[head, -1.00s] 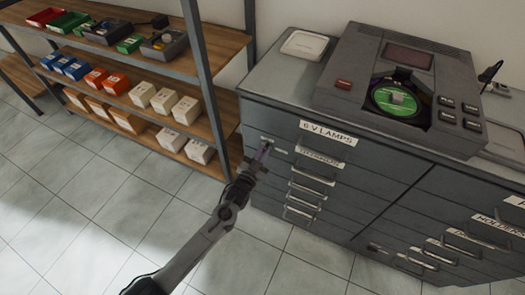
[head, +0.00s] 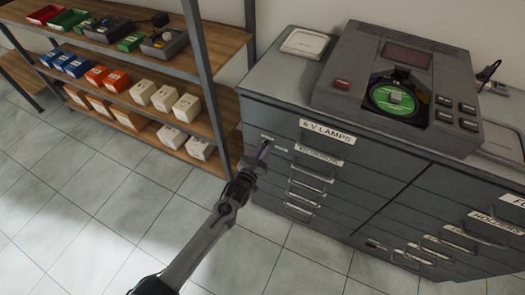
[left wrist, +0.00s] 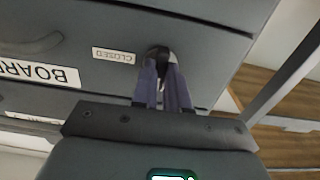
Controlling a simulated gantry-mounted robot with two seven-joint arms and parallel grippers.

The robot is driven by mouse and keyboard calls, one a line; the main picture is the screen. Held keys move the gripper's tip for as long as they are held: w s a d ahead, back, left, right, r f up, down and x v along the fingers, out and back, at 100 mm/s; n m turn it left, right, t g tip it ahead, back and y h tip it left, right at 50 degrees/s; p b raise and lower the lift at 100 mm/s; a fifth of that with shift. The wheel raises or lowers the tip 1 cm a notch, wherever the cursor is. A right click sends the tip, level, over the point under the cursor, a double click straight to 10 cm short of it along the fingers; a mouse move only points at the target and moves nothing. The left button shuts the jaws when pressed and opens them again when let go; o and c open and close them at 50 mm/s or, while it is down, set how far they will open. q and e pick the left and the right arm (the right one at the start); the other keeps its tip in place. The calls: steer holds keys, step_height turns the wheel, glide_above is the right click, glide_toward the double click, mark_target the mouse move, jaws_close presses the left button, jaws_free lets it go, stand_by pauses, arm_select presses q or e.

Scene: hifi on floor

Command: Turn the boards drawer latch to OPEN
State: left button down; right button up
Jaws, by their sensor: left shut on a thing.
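The boards drawer latch (left wrist: 158,54) is a small dark knob on the grey drawer front in the left wrist view. A pale CLOSED label (left wrist: 113,55) sits beside it, and the BOARDS label (left wrist: 40,74) is farther left. My left gripper (left wrist: 163,72) has its two purple fingers shut on the latch. In the head view my left gripper (head: 263,150) reaches the upper left of the cabinet front, left of the BOARDS label (head: 319,154). Its fingers hide the latch there. The drawer appears closed. My right gripper is not in view.
The grey cabinet (head: 380,185) has several handled drawers. A grey player with a green disc (head: 396,98) and a white tray (head: 304,43) stand on top. A wooden shelf rack (head: 150,110) with small boxes stands close on the left. The tiled floor in front is open.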

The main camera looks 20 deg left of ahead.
arm_select(q)
steer(key=shift+f, duration=0.15)
steer(key=c, duration=1.1)
jaws_free()
steer(key=shift+c, duration=0.2)
steer(key=shift+s, duration=0.1)
steer(key=shift+s, duration=0.2)
steer(key=s+a+p, duration=0.1)
steer(key=s+p, duration=0.2)
steer(key=s, duration=0.7)
steer(key=shift+s, duration=0.1)
